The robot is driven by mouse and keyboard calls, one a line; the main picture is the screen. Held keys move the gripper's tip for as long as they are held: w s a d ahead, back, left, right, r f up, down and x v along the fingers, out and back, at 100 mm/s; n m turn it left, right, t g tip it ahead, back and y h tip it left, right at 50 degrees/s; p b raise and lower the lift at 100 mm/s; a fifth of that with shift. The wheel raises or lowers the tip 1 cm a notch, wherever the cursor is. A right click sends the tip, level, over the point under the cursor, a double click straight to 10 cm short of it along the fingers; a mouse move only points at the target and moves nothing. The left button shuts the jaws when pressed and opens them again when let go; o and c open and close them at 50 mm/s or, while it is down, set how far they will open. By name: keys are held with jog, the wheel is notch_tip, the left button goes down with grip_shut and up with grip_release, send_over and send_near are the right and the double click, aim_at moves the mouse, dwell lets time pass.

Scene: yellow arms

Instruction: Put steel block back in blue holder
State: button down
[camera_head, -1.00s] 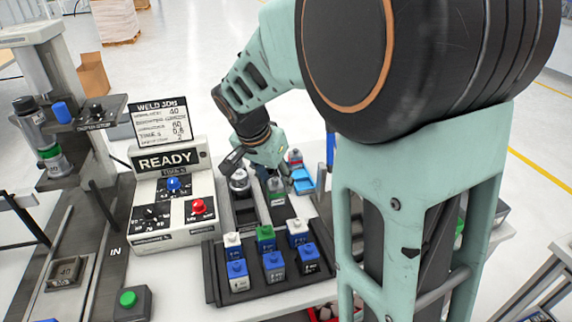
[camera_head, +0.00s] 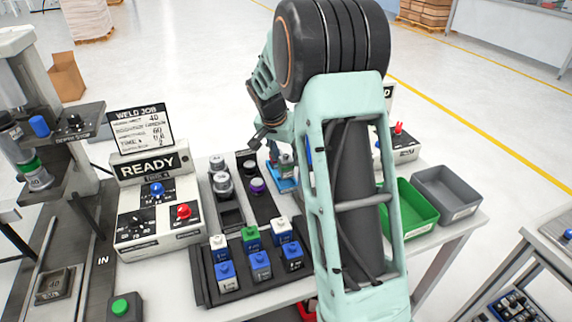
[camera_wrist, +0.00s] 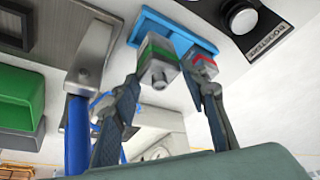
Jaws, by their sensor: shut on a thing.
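The steel block (camera_wrist: 157,66) is grey with a green band and a small knob. In the wrist view it sits between the two fingers of my gripper (camera_wrist: 164,82), which is shut on it. The blue holder (camera_wrist: 148,27) is directly behind the block; whether the block is seated or just above it I cannot tell. A similar grey block with a red band (camera_wrist: 199,68) is at the holder, close beside my right finger. In the head view the blue holder (camera_head: 284,186) shows beneath my gripper (camera_head: 284,160), partly hidden by my arm.
A dark rack (camera_head: 205,285) with several white, green and blue blocks stands in front. A dark tray (camera_head: 262,205) with round pieces is left of the holder. The READY control box (camera_head: 150,165) stands farther left. Green (camera_head: 412,208) and grey bins (camera_head: 447,193) are at right.

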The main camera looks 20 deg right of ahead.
aim_at(285, 160)
jog(key=shift+f, duration=1.9)
jog(key=c, duration=1.5)
grip_release()
jog(key=shift+o, duration=0.2)
jog(key=shift+r, duration=0.15)
jog(key=v, duration=1.1)
jog(key=shift+s+r, duration=0.15)
jog(key=shift+r, duration=0.2)
jog(key=shift+a+r, duration=0.1)
jog(key=shift+a, duration=0.05)
